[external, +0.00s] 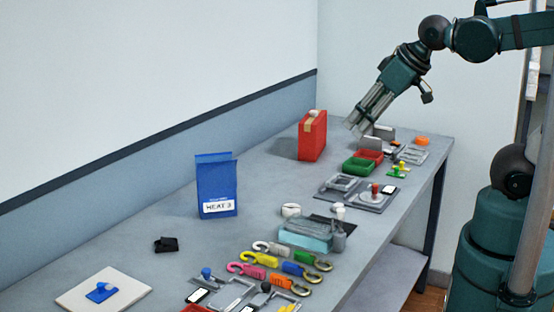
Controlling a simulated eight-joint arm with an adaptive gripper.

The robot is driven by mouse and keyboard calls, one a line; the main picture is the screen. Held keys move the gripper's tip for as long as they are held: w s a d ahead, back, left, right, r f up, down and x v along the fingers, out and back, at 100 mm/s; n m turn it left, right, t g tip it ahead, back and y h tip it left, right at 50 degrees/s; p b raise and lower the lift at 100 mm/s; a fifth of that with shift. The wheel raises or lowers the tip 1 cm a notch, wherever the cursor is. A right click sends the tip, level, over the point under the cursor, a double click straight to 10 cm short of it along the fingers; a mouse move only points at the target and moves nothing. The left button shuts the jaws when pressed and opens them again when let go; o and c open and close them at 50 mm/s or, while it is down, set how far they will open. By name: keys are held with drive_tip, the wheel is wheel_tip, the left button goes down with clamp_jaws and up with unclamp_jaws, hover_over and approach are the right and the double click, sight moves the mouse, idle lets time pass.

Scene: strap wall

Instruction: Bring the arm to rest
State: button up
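My gripper (358,122) hangs at the end of my arm over the far part of the table, angled down to the left. Its grey fingers lie close together in this view, and I cannot tell whether they are open or shut. No held object can be made out. A red box (312,137) with a tan strip stands upright to the left of the fingers. Small grey parts (379,131) stand on the table just below and right of the fingertips; whether they touch cannot be told.
Red and green trays (359,166), an orange round piece (422,141), a blue bag (217,187) marked HEAT 3, a pale blue block (305,236), several coloured hooks (270,248) and a white board (103,291) are on the table (265,175). A wall runs along its left side.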

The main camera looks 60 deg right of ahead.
wheel_tip(320, 180, down, 4)
drive_tip(key=b, duration=0.4)
idle(0.3)
idle(1.1)
